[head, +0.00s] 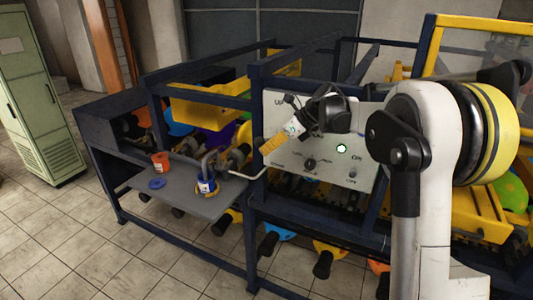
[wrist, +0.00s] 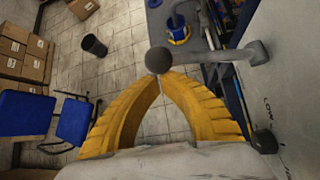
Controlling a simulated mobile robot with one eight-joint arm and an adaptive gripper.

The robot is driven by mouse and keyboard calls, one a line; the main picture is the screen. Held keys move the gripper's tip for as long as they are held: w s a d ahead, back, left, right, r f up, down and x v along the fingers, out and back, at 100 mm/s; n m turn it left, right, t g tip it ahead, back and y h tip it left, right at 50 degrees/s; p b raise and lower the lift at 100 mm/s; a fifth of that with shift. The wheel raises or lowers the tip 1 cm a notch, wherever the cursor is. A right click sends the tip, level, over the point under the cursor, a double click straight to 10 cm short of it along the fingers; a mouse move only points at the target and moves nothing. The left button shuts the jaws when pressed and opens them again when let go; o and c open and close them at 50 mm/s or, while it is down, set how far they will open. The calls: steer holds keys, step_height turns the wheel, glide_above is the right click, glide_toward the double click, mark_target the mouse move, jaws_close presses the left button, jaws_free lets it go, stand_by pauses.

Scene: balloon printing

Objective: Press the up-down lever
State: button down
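The lever is clearest in the wrist view: a dark round ball (wrist: 158,61) on the end of a grey bar (wrist: 210,56), which runs right to a mount on the pale control panel (wrist: 285,70). My gripper (wrist: 160,80) has yellow ribbed fingers whose tips come together just below the ball, with nothing visible between them. Whether they touch the ball is unclear. In the head view my gripper (head: 268,148) points down and left in front of the panel's left edge (head: 350,180). There the ball cannot be made out.
A grey shelf (head: 190,203) left of the panel holds an orange cup (head: 161,162) and a blue-and-yellow item (head: 206,187). A dark blue frame (head: 252,235) surrounds the machine. A dark knob (wrist: 265,140) is on the panel.

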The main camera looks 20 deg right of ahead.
mark_target(268, 140)
steer(key=shift+w+d+r+y+p, duration=0.2)
steer(key=shift+r+p, duration=0.15)
steer(key=shift+r, duration=0.35)
steer(key=shift+w+d+r+y+p, duration=0.1)
steer(key=shift+w+r+p, duration=0.15)
steer(key=shift+r, duration=0.4)
step_height(268, 140, down, 4)
steer(key=s+b, duration=0.2)
steer(key=b, duration=0.1)
steer(key=w+p+v, duration=0.1)
steer(key=p+v, duration=0.1)
steer(key=v, duration=0.9)
steer(key=shift+d, duration=0.25)
